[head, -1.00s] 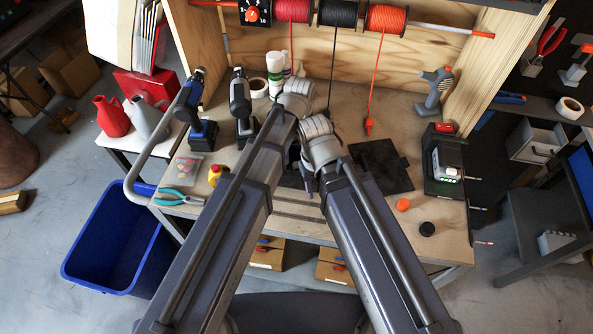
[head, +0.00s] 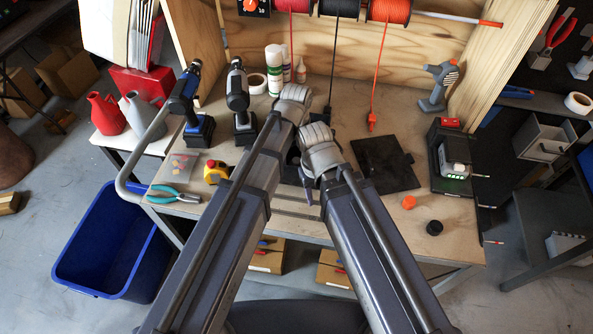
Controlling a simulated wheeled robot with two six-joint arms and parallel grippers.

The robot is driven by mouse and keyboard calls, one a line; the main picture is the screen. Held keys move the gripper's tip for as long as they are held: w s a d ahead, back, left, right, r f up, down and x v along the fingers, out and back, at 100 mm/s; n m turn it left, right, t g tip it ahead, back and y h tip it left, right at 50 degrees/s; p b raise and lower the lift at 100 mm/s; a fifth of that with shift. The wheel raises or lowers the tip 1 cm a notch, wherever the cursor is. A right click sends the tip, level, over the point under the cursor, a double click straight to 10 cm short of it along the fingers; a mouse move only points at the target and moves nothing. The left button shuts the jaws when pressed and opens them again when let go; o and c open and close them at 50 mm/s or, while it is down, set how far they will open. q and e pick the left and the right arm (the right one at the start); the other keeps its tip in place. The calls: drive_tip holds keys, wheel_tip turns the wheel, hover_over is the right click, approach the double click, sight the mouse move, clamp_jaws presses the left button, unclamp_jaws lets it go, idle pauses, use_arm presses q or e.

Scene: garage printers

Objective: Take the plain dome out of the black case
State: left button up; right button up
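A flat black panel (head: 385,164) with small tabs on its edge lies on the bench right of my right wrist; it may be part of the black case. Dark parts show between my wrists, but I cannot make out a case body there. I cannot pick out a plain dome. My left gripper (head: 292,156) is over the middle of the bench, mostly hidden behind the arms. My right gripper (head: 307,183) points down beside it, left of the panel, its fingertips largely hidden. I cannot see whether either holds anything.
An orange cap (head: 408,202) and a black cap (head: 434,228) lie at the front right. A black charger (head: 453,172) stands at the right edge. Drills (head: 240,105), pliers (head: 173,195) and a yellow tape measure (head: 215,172) are left. A blue bin (head: 112,245) stands on the floor.

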sight(297, 160)
use_arm(q)
wheel_tip(297, 160, down, 2)
drive_tip(key=shift+f+b, duration=0.25)
drive_tip(key=shift+b, duration=0.5)
use_arm(e)
wheel_tip(297, 160, down, 2)
drive_tip(key=shift+f, duration=0.25)
drive_tip(key=shift+r, duration=0.1)
use_arm(q)
drive_tip(key=shift+r, duration=0.1)
drive_tip(key=c, duration=1.4)
wheel_tip(297, 160, up, 10)
drive_tip(key=p, duration=1)
use_arm(e)
wheel_tip(297, 160, up, 10)
